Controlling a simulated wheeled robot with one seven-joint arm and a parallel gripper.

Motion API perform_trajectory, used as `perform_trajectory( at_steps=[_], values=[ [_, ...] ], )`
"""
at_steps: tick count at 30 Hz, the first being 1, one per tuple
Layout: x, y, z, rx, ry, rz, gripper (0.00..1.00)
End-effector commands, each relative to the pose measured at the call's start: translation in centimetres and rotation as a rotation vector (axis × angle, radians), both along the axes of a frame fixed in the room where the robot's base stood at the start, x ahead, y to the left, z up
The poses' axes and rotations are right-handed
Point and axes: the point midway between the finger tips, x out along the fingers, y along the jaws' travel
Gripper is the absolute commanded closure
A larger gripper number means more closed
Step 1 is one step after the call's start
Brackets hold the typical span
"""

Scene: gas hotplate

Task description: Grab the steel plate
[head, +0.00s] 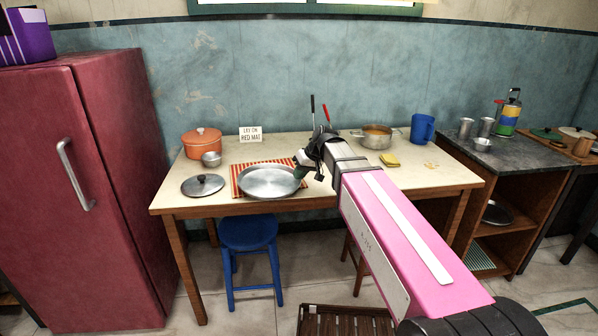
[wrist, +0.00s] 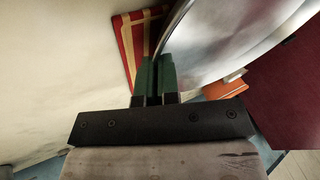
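The steel plate (head: 268,182) is a round, shallow metal dish over the red striped mat (head: 234,169), near the table's front edge. I cannot tell whether it rests on the mat or is slightly above it. My gripper (head: 303,170) is at the plate's right rim. In the wrist view, the two green fingers (wrist: 155,75) are close together with a narrow gap, and the rim of the plate (wrist: 225,40) runs to their tips. They look shut on that rim, though the contact is partly hidden. Part of the mat (wrist: 128,40) shows beyond the fingers.
A pot lid (head: 203,185) lies left of the plate. An orange pot (head: 202,141), a small metal bowl (head: 211,159) and a sign (head: 250,134) stand behind. A steel pot (head: 376,137), yellow sponge (head: 390,160) and blue mug (head: 422,129) are on the right.

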Motion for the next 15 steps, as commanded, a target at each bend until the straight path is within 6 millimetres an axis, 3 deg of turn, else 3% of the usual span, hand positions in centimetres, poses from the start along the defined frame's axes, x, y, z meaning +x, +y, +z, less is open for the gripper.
perform_trajectory(
  at_steps=[4,14,15],
  values=[
    [-1.11,-0.28,-0.19,-0.007,0.004,0.003,1.00],
    [-1.26,-0.30,-0.22,-0.008,0.005,0.003,1.00],
    [-1.26,-0.30,-0.22,-0.008,0.005,0.003,0.94]
  ],
)
